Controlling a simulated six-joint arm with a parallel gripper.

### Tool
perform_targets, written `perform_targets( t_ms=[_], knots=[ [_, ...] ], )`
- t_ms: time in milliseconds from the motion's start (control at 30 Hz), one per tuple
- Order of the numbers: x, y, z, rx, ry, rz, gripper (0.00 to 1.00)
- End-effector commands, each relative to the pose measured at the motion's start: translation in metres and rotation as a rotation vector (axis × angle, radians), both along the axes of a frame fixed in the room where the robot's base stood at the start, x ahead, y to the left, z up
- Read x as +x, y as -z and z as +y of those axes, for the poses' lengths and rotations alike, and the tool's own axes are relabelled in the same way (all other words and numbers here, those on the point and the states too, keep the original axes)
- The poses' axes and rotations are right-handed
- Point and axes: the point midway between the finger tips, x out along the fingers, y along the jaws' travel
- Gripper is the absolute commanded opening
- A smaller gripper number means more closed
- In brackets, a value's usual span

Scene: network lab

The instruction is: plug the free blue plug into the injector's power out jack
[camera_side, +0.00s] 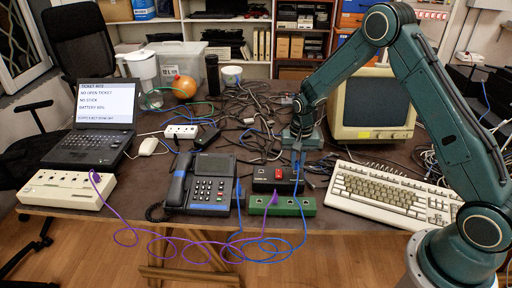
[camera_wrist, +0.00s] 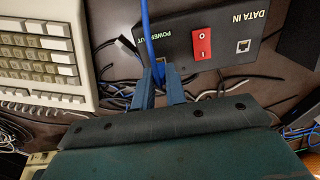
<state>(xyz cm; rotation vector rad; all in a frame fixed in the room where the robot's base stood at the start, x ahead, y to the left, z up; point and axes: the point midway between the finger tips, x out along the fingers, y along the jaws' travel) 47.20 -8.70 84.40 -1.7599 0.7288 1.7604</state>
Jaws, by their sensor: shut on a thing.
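The injector is a black box (camera_side: 270,174) with a red switch, on the table's front half. In the wrist view the injector (camera_wrist: 226,56) shows its "POWER OUT" and "DATA IN" labels. My gripper (camera_side: 297,168) is low at the injector's right end. In the wrist view my gripper (camera_wrist: 161,74) has its fingers close together at the edge of the injector by the power out label. A blue cable (camera_wrist: 147,28) runs up from between them. The blue plug is mostly hidden by the fingers.
A green strip (camera_side: 292,207) lies in front of the injector, with purple and blue cables looping over the table edge. Tangled cables (camera_side: 262,105) cover the table behind.

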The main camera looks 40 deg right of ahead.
Motion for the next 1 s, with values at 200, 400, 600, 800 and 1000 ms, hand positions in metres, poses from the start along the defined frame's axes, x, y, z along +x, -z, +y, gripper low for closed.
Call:
perform_targets(
  t_ms=[200, 400, 600, 800, 1000],
  knots=[
    [0.0001, 0.0, 0.0, 0.0, 0.0, 0.0, 0.0],
    [0.0001, 0.0, -0.0001, 0.0, 0.0, 0.0, 0.0],
    [0.0001, 0.0011, -0.0001, 0.0, 0.0, 0.0, 0.0],
    [0.0001, 0.0032, 0.0, 0.0, 0.0, 0.0, 0.0],
    [0.0002, 0.0053, -0.0001, 0.0, 0.0, 0.0, 0.0]
  ],
)
